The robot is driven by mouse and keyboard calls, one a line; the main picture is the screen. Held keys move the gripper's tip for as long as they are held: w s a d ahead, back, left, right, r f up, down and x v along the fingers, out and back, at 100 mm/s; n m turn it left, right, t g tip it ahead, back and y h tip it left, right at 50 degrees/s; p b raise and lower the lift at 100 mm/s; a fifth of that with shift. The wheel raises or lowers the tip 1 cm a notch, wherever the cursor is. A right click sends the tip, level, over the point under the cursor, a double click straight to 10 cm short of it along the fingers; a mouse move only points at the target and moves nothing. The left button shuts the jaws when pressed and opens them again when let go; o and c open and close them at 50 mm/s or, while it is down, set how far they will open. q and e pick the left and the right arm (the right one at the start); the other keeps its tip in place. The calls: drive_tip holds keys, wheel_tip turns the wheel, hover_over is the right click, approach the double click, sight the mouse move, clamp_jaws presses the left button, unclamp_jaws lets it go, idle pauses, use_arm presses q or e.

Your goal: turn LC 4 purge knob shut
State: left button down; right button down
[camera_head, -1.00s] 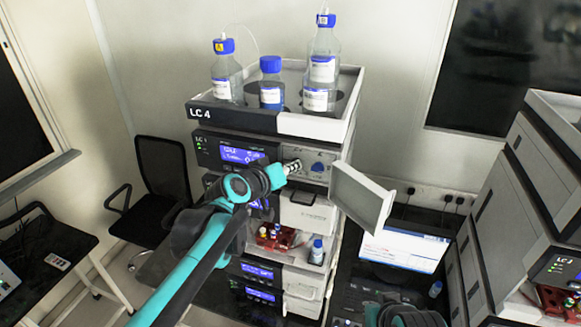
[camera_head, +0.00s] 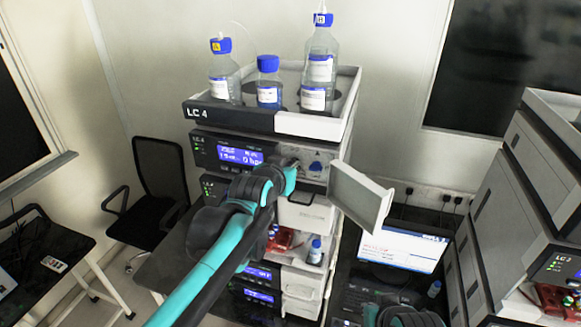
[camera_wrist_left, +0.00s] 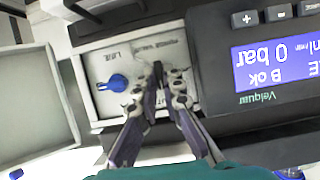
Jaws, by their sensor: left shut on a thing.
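The LC 4 stack (camera_head: 230,119) stands in the middle of the head view. Its pump front panel (camera_head: 328,157) carries a blue knob (camera_head: 316,166), which also shows in the left wrist view (camera_wrist_left: 118,83), apart from my fingers on their left. My left gripper (camera_head: 289,166) is at the panel, left of the blue knob. In the left wrist view its fingers (camera_wrist_left: 162,76) are closed together at the panel beside the grey display unit, shut on the purge knob. The fingers hide the knob, so its angle cannot be told. My right gripper's fingers are not in view.
An open door panel (camera_head: 361,195) sticks out right of the stack. Bottles (camera_head: 269,82) stand in the top tray. The pump display (camera_head: 240,155) reads 0 bar.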

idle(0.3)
use_arm(q)
drive_tip(key=c, duration=1.7)
unclamp_jaws()
drive_tip(key=v, duration=1.2)
